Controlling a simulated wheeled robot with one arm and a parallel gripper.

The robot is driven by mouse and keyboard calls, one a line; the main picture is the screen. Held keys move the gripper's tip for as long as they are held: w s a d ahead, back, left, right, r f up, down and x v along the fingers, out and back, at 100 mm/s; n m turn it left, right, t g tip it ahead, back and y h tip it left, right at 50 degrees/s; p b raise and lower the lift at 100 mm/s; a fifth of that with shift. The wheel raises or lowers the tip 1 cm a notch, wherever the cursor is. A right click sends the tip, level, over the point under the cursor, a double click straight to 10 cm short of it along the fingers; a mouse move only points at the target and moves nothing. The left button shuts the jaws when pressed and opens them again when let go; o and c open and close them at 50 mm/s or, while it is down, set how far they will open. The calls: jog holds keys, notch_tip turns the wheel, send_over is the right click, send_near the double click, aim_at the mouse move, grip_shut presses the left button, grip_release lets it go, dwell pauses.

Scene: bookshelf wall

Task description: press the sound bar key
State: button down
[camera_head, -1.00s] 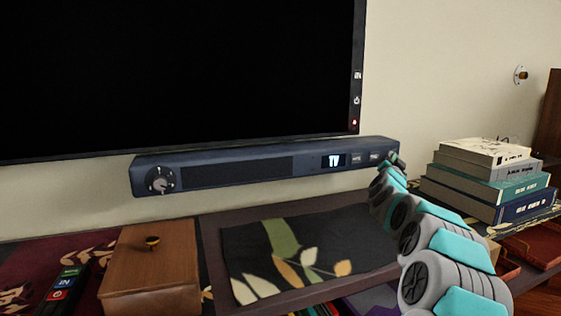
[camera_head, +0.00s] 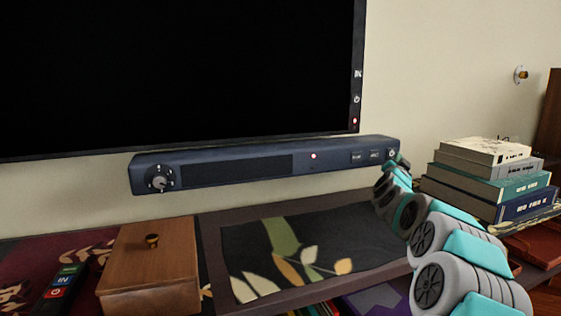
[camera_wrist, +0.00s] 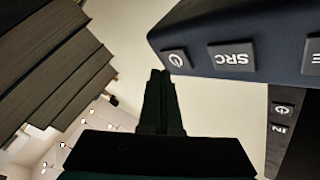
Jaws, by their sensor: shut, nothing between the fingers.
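The dark blue sound bar (camera_head: 235,170) is mounted on the wall below the screen. A red light (camera_head: 314,156) glows on its front. Several keys sit at its right end, including the end power key (camera_head: 392,154). The wrist view shows this power key (camera_wrist: 176,60) and the SRC key (camera_wrist: 231,59) close up. My gripper (camera_wrist: 160,73) is shut and empty. Its tips appear just beside and below the power key in the wrist view; I cannot tell whether they touch it. In the head view my arm comes up from the lower right to the bar's right end.
The large dark screen (camera_head: 180,75) is above the bar, with its own side buttons. A book stack (camera_head: 485,180) stands right of my arm. A wooden box (camera_head: 150,268) and a remote (camera_head: 62,288) are at the lower left.

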jog(key=shift+s+d+b, duration=0.3)
jog(key=shift+s+b, duration=0.15)
jog(key=shift+s, duration=0.45)
jog(key=shift+s+d+b, duration=0.35)
jog(key=shift+s+b, duration=0.05)
jog(key=shift+s, duration=0.45)
jog(key=shift+s+d+b, duration=0.3)
jog(key=shift+s+b, duration=0.15)
jog(key=shift+s, duration=0.45)
